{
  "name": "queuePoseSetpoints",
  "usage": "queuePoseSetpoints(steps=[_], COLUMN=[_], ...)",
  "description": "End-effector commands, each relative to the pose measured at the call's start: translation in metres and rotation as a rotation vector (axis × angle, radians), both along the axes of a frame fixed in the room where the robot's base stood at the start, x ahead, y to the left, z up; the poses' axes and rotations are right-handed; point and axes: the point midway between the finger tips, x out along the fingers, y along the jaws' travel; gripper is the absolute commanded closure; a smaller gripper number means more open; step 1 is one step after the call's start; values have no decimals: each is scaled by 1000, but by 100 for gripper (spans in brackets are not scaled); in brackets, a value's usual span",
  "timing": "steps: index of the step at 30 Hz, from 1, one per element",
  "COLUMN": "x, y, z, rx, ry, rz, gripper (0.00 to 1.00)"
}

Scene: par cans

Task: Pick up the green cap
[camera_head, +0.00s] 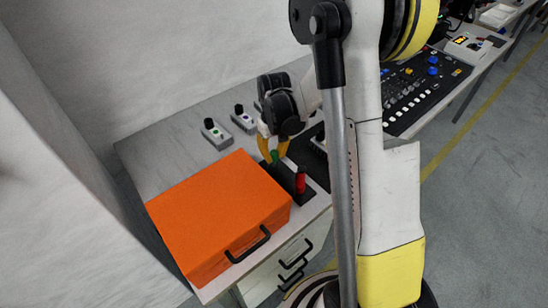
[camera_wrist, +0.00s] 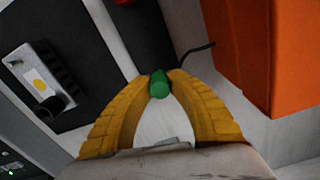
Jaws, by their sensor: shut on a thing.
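The green cap (camera_wrist: 160,83) is a small green cylinder between the tips of my yellow gripper fingers (camera_wrist: 160,76) in the wrist view. My gripper is shut on it, with a fingertip on each side. In the head view the green cap (camera_head: 275,156) shows at the lower end of my gripper (camera_head: 272,150), close to the orange case and the dark base with the red part. I cannot tell whether the cap is clear of what lies below it.
A large orange case (camera_head: 215,210) with a black handle fills the table's front left. A red cylinder (camera_head: 300,181) stands on a dark base just right of the cap. Two small grey boxes (camera_head: 216,133) (camera_head: 243,118) sit behind. A button panel (camera_head: 420,92) is at right.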

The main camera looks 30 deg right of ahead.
Motion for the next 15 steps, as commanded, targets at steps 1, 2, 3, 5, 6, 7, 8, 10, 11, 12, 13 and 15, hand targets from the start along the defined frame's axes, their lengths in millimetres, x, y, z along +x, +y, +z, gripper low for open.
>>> queuePoseSetpoints(steps=[1,2,3,5,6,7,8,10,11,12,13,15], x=[0,-4,-10,-20,-26,-32,-37,-48,-52,-57,-61,-67], y=[0,-4,-12,-22,-29,-35,-40,-52,-57,-62,-66,-74], z=[15,18,22,31,37,41,46,55,59,63,66,71], rx=[0,0,0,0,0,0,0,0,0,0,0,0], ry=[0,0,0,0,0,0,0,0,0,0,0,0], rz=[0,-3,-5,-6,-5,-7,-6,-5,-6,-5,-5,-3], gripper=[100,100,100,100,100,100,100,100,100,100,100,100])
